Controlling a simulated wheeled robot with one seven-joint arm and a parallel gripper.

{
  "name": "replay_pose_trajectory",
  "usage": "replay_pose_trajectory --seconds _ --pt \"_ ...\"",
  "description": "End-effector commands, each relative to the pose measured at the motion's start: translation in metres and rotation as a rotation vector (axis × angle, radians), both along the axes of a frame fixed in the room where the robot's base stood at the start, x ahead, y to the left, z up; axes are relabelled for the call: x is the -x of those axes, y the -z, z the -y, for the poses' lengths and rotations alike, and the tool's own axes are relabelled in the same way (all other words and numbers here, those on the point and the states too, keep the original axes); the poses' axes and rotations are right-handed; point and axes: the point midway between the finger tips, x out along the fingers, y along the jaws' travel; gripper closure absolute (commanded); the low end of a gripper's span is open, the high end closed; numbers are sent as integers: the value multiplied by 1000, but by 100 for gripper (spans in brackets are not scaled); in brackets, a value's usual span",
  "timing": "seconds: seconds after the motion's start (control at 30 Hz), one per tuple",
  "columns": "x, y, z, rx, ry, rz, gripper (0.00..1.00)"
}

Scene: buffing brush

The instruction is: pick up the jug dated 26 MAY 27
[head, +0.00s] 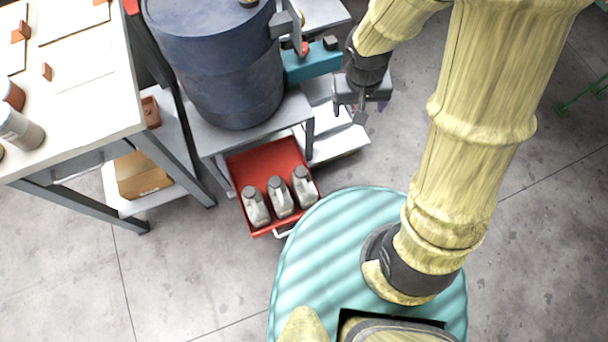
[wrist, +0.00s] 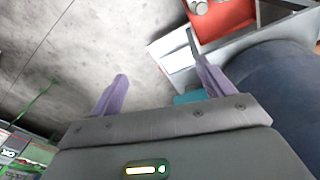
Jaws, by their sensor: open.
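Three similar grey-white jugs with dark caps stand in a row in a red tray (head: 262,160): a left jug (head: 256,207), a middle jug (head: 280,197) and a right jug (head: 304,187). No date can be read on any of them, so I cannot tell which is dated 26 MAY 27. My gripper (head: 362,115) is up and to the right of the tray, apart from the jugs. In the wrist view its two purple fingers (wrist: 160,85) are spread with nothing between them. That view shows only part of the red tray (wrist: 222,18) and of a jug at the top edge.
A big dark blue drum (head: 215,70) stands on a grey stand behind the tray. A teal object (head: 312,62) sits beside the drum. A white-topped workbench (head: 80,90) is at left, with a cardboard box (head: 140,175) on its lower shelf.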

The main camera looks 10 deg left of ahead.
Motion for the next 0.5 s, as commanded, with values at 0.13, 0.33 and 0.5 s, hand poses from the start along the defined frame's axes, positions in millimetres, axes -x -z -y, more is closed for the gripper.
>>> replay_pose_trajectory --seconds 0.13,0.33,0.5 --pt "-1 74 -29 26 -61 -20 20" --pt "3 154 -65 59 -131 -35 20" --pt "10 222 -95 86 -191 -43 20"
